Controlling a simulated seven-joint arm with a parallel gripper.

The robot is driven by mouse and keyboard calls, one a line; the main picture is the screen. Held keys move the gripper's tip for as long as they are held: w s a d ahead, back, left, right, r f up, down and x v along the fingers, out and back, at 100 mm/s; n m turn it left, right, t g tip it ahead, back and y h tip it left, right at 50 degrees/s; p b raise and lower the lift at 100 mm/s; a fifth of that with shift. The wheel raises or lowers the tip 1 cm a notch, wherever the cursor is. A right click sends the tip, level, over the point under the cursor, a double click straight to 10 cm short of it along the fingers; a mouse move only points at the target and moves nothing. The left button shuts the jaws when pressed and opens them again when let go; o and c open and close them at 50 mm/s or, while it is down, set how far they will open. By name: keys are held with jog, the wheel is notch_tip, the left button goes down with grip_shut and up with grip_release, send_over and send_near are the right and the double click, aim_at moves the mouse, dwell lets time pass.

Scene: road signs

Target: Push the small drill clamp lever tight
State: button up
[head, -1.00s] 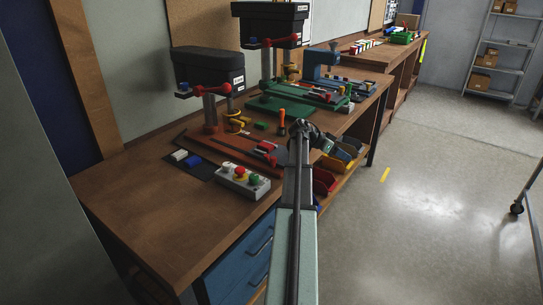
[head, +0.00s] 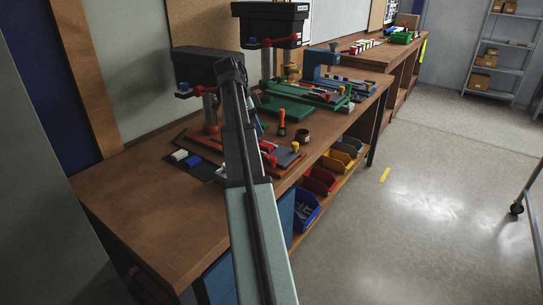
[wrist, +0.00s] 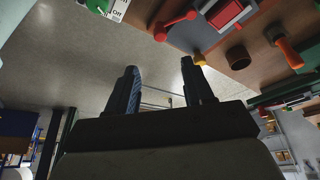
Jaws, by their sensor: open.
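The small drill (head: 205,66) stands at the left of the bench with a dark head and a reddish base; my arm covers part of it. A red lever with ball ends (wrist: 175,24), which looks like the clamp lever, lies beside a red vise (wrist: 230,13) on a grey plate in the wrist view. In the head view a red part of the clamp (head: 269,158) shows just right of my arm. My gripper (wrist: 160,88) is open and empty, its fingers apart from the lever and below it in the wrist picture. My arm hides the gripper in the head view.
A green-based larger drill (head: 270,22) stands behind. An orange-handled tool (head: 282,121), a brown cup (head: 302,135) and a yellow knob (head: 295,146) are right of the clamp. A button box (wrist: 108,8) shows at the wrist view's top. The front left bench is clear.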

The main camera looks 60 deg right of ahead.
aim_at(273, 158)
jog(key=x, duration=1.3)
jog(key=shift+s+d+f, duration=0.1)
jog(key=shift+d+f, duration=0.05)
jog(key=shift+c, duration=0.2)
grip_shut()
